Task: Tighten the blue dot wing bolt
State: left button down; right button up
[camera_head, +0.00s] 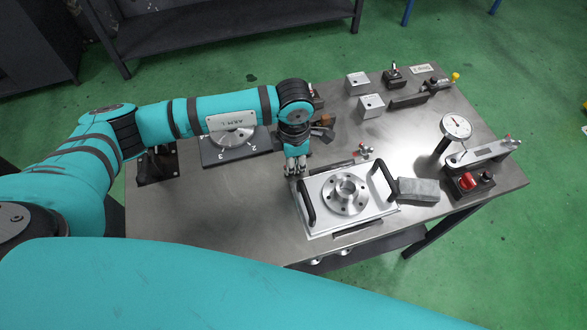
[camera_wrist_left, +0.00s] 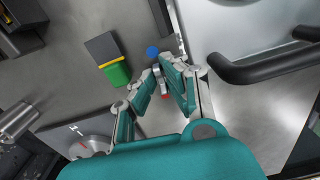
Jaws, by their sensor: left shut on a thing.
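My left gripper (camera_head: 295,170) points down beside the left edge of the silver plate (camera_head: 318,224) with the round flange (camera_head: 346,195). In the left wrist view, the fingers of my left gripper (camera_wrist_left: 166,84) are closed together on a small metal piece, which I take to be the wing bolt (camera_wrist_left: 164,88); most of it is hidden between the fingers. A blue dot (camera_wrist_left: 152,52) shows just beyond the fingertips. A small red spot shows between the fingers. The bolt cannot be made out in the head view. My right gripper is not in view.
A grey block (camera_head: 418,190), dial gauge (camera_head: 456,127) and red knob (camera_head: 467,181) are to the right. A numbered dial (camera_head: 232,142) lies behind my left arm. The table's front left is clear.

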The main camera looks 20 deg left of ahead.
pick_arm(q)
jog(key=m+b, duration=0.5)
jog(key=b, duration=0.2)
jog(key=shift+f, duration=0.2)
jog(key=shift+s+r+m+b, duration=0.1)
jog(key=shift+r+m+b, duration=0.15)
jog(key=shift+m+b, duration=1.05)
jog(key=c, duration=1.4)
grip_release()
jog(key=shift+s, duration=0.1)
jog(key=shift+c, duration=0.2)
jog(key=shift+r, duration=4.05)
